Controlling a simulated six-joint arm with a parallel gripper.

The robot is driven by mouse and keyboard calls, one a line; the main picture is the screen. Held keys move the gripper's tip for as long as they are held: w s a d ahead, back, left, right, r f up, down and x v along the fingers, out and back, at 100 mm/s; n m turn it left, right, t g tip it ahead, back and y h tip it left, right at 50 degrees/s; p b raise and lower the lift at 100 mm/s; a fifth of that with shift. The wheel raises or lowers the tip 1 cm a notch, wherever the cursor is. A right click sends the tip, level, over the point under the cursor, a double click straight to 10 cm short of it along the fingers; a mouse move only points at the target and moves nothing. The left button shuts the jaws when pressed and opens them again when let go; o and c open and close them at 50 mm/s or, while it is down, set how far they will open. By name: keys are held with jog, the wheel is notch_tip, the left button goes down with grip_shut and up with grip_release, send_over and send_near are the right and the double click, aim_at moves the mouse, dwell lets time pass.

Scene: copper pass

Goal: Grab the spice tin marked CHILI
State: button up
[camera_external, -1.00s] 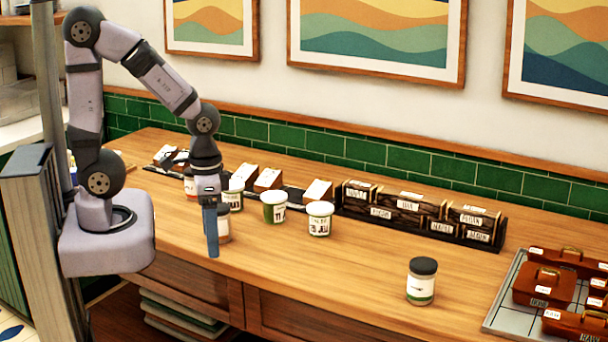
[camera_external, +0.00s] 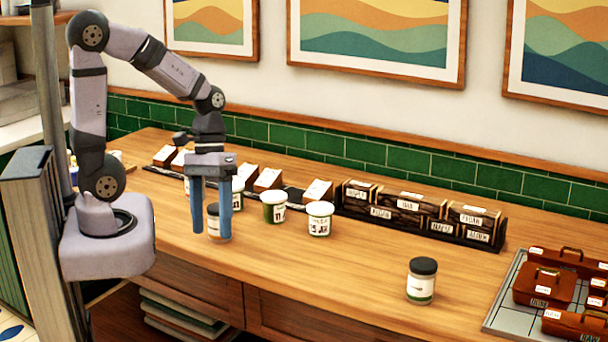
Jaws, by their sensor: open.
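I cannot read the word CHILI on any label from here, so I cannot tell which container is the chili tin. My gripper (camera_external: 211,234) is open, pointing down with its two blue fingers apart. A dark-lidded jar with a white and green label (camera_external: 421,283) stands alone farther right.
Small white-topped boxes (camera_external: 267,180) line a dark rack at the back. A black rack of labelled boxes (camera_external: 473,240) stands right of them. Brown handled cases (camera_external: 543,287) sit on a grey tray (camera_external: 497,311) at far right. The front middle of the counter (camera_external: 330,277) is clear.

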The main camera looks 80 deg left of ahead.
jog(key=w+a+n+t+h+b, duration=0.2)
jog(key=w+a+n+t+h, duration=0.2)
jog(key=w+a+n+t, duration=1.05)
jog(key=r+n+t+y+b, duration=0.2)
jog(key=n+t+y, duration=0.1)
jog(key=n+y, duration=1.45)
send_over(186, 180)
jog(key=n+h, duration=0.2)
jog(key=n, duration=0.1)
jog(key=shift+g, duration=0.25)
jog(key=f, duration=1)
jog(key=shift+s+d, duration=0.2)
jog(key=shift+s, duration=0.1)
jog(key=shift+f, duration=0.6)
jog(key=shift+p+x, duration=1.6)
jog(key=shift+x, duration=2.1)
